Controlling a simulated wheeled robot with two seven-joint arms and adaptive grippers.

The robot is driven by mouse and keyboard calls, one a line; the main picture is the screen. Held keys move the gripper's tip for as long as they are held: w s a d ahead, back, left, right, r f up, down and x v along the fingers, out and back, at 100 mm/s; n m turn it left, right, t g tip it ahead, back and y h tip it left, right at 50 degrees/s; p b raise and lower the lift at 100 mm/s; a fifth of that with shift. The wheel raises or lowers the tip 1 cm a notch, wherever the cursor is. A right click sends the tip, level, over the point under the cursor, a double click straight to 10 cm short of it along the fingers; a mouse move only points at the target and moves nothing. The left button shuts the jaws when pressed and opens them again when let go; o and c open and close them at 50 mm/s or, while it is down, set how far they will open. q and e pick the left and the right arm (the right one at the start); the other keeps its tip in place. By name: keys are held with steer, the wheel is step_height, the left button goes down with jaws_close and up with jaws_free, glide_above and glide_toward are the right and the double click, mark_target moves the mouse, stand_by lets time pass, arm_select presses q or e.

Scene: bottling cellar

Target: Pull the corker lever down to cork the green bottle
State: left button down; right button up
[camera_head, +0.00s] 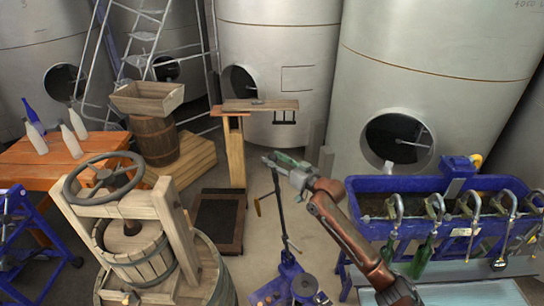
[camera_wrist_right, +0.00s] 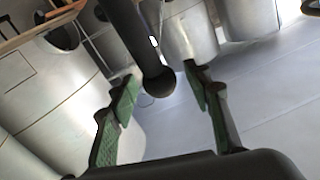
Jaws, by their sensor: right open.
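My right gripper (camera_head: 279,162) is raised at the middle of the head view. In the right wrist view its two green-padded fingers (camera_wrist_right: 165,100) are open, with a gap between them. A dark bar with a rounded end (camera_wrist_right: 158,82), seemingly the corker lever, reaches into that gap and looks untouched by either finger. In the head view a thin dark upright (camera_head: 280,215) stands below the gripper over a blue base (camera_head: 288,268). A green bottle (camera_head: 420,258) hangs under a spout at the right. I cannot see a bottle at the corker. My left gripper is out of view.
A blue filling trough (camera_head: 365,228) with several spouts stands at the right. A wooden press (camera_head: 180,235) stands at the left. An orange table (camera_head: 25,178) carries several bottles. A wooden stand (camera_head: 235,155) and large steel tanks (camera_head: 280,40) are behind.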

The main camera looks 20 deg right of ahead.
steer(key=shift+w+a+f, duration=0.1)
steer(key=shift+w+a, duration=0.2)
steer(key=shift+w, duration=0.2)
jaws_close()
stand_by(0.4)
